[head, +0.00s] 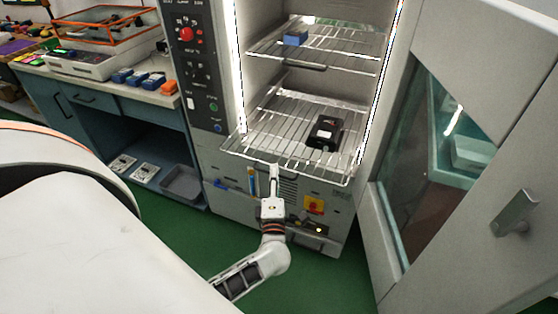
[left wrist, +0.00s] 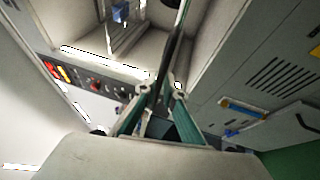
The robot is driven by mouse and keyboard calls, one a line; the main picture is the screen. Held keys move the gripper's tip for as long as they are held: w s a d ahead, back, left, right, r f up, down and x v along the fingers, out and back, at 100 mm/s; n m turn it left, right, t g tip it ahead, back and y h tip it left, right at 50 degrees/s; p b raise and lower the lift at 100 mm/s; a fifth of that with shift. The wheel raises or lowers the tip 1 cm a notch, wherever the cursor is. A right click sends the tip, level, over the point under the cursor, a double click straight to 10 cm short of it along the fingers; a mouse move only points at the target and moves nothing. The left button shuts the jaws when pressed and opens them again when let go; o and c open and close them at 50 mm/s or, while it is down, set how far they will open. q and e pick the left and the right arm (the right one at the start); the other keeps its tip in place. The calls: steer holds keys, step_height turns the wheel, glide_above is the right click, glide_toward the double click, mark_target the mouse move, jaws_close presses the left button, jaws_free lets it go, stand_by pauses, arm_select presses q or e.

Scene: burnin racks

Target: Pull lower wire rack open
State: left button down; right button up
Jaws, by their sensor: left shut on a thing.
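The lower wire rack (head: 272,135) sits in the open chamber and its front edge sticks out past the cabinet front. A black device (head: 324,132) lies on its right part. My left gripper (head: 274,172) is at the middle of the rack's front edge, shut on it from below. In the left wrist view the gripper's fingers (left wrist: 158,108) close around a dark bar that runs up the picture. The upper wire rack (head: 340,60) is above, with a blue block (head: 296,38) on it. My right gripper is not in view.
The chamber door (head: 440,150) stands wide open at the right. A control panel (head: 195,75) with a red button is left of the chamber. A bench (head: 100,90) with several small devices stands further left. Green floor (head: 200,240) is free in front.

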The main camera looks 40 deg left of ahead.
arm_select(q)
steer(key=shift+s+d+r+p, duration=0.15)
steer(key=shift+s, duration=0.5)
steer(key=shift+s+d+r+p, duration=0.1)
steer(key=shift+s+d+p, duration=0.1)
steer(key=shift+s, duration=0.45)
steer(key=shift+s+d+r+p, duration=0.15)
steer(key=shift+s, duration=0.5)
steer(key=c, duration=2.2)
jaws_free()
steer(key=shift+s+f, duration=0.1)
steer(key=shift+f, duration=0.05)
steer(key=v, duration=1.2)
